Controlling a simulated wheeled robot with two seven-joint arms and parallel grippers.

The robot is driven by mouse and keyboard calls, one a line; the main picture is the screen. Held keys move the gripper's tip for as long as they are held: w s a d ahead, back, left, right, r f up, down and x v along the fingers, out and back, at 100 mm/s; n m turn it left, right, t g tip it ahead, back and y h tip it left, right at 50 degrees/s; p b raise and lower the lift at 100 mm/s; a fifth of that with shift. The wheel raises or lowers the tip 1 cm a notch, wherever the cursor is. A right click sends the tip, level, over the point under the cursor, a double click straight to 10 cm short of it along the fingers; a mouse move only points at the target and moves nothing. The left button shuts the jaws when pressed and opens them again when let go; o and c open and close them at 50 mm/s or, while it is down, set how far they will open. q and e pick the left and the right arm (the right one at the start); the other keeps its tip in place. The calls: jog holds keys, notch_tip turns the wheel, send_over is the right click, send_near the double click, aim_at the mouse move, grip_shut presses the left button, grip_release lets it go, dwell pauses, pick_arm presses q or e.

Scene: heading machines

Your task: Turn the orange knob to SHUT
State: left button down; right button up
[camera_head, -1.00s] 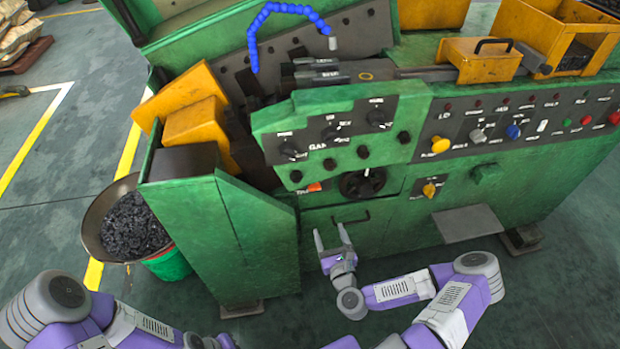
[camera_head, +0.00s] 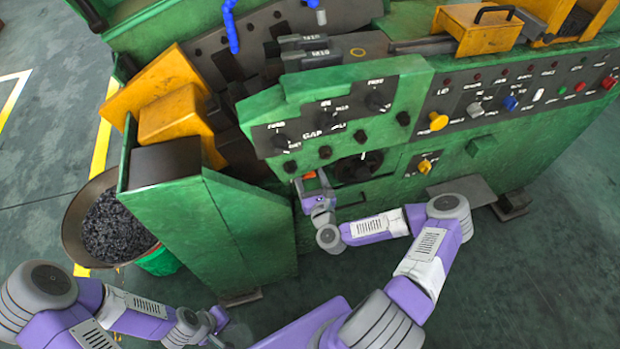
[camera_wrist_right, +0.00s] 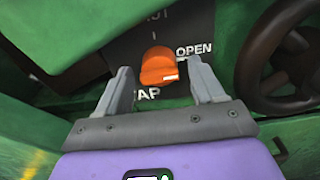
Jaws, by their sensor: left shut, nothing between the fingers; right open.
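The orange knob (camera_wrist_right: 158,66) shows in the right wrist view on a dark panel. A white mark sits at its lower right, below the word OPEN. A partly cut-off label is above it and TAP is below. My right gripper (camera_wrist_right: 160,72) is open, with its fingertips on either side of the knob and gaps visible on both sides. In the head view the knob (camera_head: 310,175) is a small orange patch, partly hidden by my right gripper (camera_head: 314,186). My left gripper (camera_head: 221,320) is shut and empty, low in the picture, away from the machine.
A black handwheel (camera_wrist_right: 283,60) is close to the right of the knob. A bowl of dark pieces (camera_head: 72,235) stands at the left.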

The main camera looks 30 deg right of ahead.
jog(key=shift+w, duration=0.15)
jog(key=c, duration=1.1)
jog(key=shift+o, duration=0.2)
